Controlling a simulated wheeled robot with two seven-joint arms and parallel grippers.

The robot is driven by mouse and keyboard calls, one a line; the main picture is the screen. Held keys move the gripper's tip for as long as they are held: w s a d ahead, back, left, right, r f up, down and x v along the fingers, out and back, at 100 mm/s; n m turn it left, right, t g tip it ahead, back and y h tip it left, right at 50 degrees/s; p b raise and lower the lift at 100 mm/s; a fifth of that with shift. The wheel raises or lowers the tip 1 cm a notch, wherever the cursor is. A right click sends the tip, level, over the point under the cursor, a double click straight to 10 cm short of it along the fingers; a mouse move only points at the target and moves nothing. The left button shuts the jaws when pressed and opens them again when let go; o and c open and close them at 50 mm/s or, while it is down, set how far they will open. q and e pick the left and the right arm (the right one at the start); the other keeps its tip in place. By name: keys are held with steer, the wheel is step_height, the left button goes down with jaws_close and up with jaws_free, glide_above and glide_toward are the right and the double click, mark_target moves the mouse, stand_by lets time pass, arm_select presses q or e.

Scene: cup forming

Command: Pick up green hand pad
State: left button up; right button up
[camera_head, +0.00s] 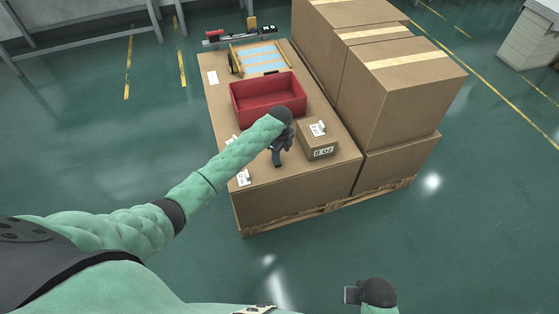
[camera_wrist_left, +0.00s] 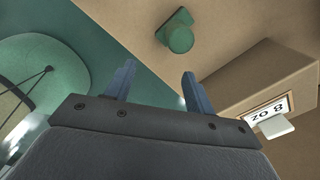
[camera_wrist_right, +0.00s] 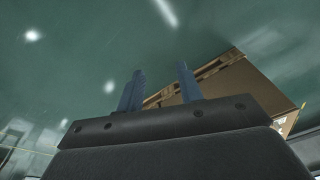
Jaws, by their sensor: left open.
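The green hand pad (camera_wrist_left: 178,36) shows in the left wrist view as a round green piece on the brown cardboard top, just beyond my left fingertips. In the head view I cannot make it out clearly beside the gripper. My left gripper (camera_wrist_left: 158,76) is open and empty, its two blue-grey fingers apart and pointing toward the pad without touching it. In the head view my left gripper (camera_head: 277,161) hangs over the near part of the cardboard platform. My right gripper (camera_wrist_right: 159,82) is open and empty, out over the floor away from the platform.
A small labelled box (camera_head: 318,140) stands just right of my left gripper. A red bin (camera_head: 268,112) lies behind it. Large stacked cartons (camera_head: 400,90) rise on the right. A frame with blue strips (camera_head: 258,57) is at the back. Green floor (camera_head: 150,130) is clear at left.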

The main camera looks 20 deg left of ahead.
arm_select(q)
steer(key=w, duration=0.1)
steer(key=w+a+r+m, duration=0.1)
steer(key=r, duration=0.1)
steer(key=shift+w+a, duration=0.25)
steer(key=shift+w, duration=0.15)
steer(key=shift+f, duration=0.5)
steer(key=shift+a+f, duration=0.1)
steer(key=shift+f, duration=0.65)
steer(key=shift+a+f+p, duration=0.1)
steer(key=shift+f+p, duration=0.05)
steer(key=shift+p, duration=0.2)
steer(key=f, duration=0.1)
steer(key=a+f+p, duration=0.1)
steer(key=f, duration=0.1)
steer(key=shift+f, duration=0.9)
arm_select(e)
step_height(320, 180, down, 9)
steer(key=shift+s+d, duration=0.15)
steer(key=shift+s, duration=0.25)
arm_select(q)
steer(key=c, duration=1.1)
arm_select(e)
steer(key=shift+s, duration=0.1)
arm_select(q)
steer(key=shift+c, duration=0.2)
